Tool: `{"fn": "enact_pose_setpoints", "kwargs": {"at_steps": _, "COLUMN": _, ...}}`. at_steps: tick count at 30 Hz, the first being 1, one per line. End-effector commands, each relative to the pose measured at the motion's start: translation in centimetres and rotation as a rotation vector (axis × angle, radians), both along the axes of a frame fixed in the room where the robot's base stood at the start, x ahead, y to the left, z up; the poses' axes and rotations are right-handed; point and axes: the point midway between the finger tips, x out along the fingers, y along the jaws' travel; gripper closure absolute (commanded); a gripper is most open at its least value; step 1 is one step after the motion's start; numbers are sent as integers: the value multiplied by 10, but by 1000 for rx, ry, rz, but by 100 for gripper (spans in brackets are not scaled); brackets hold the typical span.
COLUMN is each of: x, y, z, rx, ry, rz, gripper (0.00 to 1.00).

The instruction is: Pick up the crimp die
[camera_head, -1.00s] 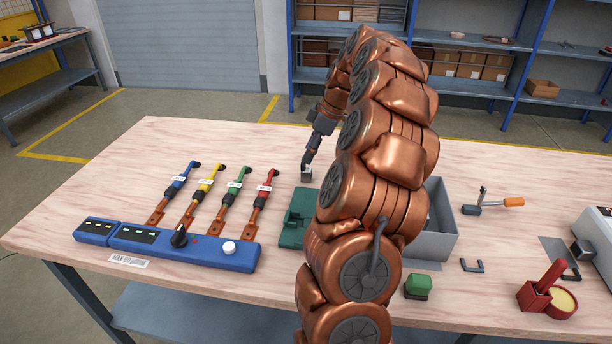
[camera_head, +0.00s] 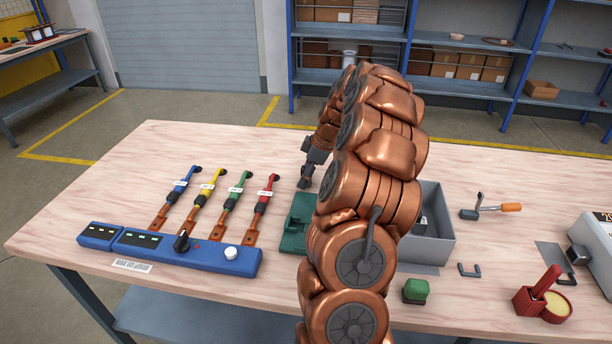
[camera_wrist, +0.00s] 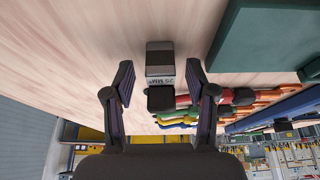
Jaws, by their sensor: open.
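A small dark grey block with a pale printed label, which looks like the crimp die (camera_wrist: 160,60), sits on the wooden bench in the wrist view. My gripper (camera_wrist: 160,80) is open, with one finger on each side of the block's labelled end and a gap to both. I cannot tell how far the fingertips are above the bench. In the head view my gripper (camera_head: 303,183) is low over the bench, left of the green fixture's top corner, and hides the block.
The green fixture (camera_head: 297,228) is close by. A grey bin (camera_head: 432,235) is behind my arm. Bare bench lies beyond my gripper.

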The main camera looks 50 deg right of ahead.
Motion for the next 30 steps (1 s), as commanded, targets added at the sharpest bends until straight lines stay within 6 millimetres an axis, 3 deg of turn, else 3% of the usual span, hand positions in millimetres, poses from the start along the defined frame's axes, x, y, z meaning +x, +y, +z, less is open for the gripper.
{"fn": "enact_pose_setpoints", "kwargs": {"at_steps": 5, "x": 0, "y": 0, "z": -1, "rx": 0, "ry": 0, "rz": -1, "gripper": 44}}
{"fn": "enact_pose_setpoints", "kwargs": {"at_steps": 21, "x": 0, "y": 0, "z": -1, "rx": 1, "ry": 1, "rz": -1, "gripper": 99}}
{"fn": "enact_pose_setpoints", "kwargs": {"at_steps": 30, "x": 0, "y": 0, "z": -1, "rx": 1, "ry": 1, "rz": -1, "gripper": 100}}
